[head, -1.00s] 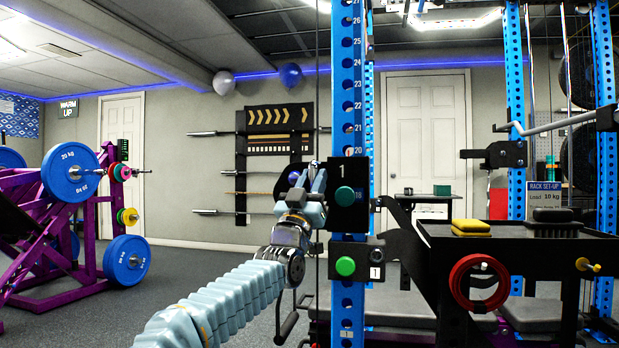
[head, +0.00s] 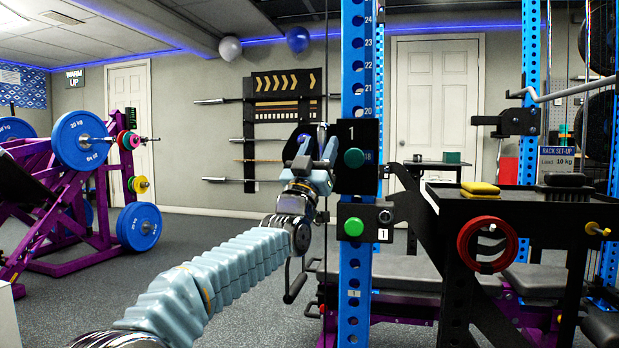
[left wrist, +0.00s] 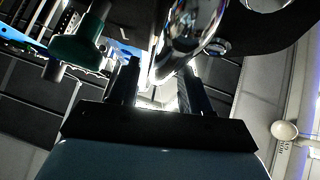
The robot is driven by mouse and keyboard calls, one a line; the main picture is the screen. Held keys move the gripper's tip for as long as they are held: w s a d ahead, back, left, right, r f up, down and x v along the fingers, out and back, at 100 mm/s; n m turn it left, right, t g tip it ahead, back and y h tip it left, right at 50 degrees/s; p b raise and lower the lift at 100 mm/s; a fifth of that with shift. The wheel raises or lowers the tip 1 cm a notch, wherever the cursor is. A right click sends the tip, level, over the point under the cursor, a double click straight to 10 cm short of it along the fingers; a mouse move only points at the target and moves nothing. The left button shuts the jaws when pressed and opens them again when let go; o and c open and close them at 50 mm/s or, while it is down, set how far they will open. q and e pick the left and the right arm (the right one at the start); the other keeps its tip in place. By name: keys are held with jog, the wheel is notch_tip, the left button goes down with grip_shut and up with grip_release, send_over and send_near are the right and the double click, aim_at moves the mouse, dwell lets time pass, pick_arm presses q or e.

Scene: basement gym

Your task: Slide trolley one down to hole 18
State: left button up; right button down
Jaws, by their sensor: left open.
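A black plate marked 1 (head: 369,182), with a dark green knob (head: 354,158), sits on the blue numbered upright (head: 354,285). My left gripper (head: 325,152) is at the left side of the upper plate. In the left wrist view its fingers (left wrist: 160,88) are apart, with a chrome bar (left wrist: 185,45) at or between them; contact is unclear. A dark green knob (left wrist: 84,42) is left of them. My right gripper is not visible.
A black tray stand (head: 515,206) with yellow blocks (head: 480,189) and a red ring (head: 487,245) stands right of the upright. A padded bench (head: 405,275) is behind. A purple machine with blue plates (head: 80,141) is at left. Open floor lies between.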

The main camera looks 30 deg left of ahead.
pick_arm(q)
jog(key=v, duration=1.2)
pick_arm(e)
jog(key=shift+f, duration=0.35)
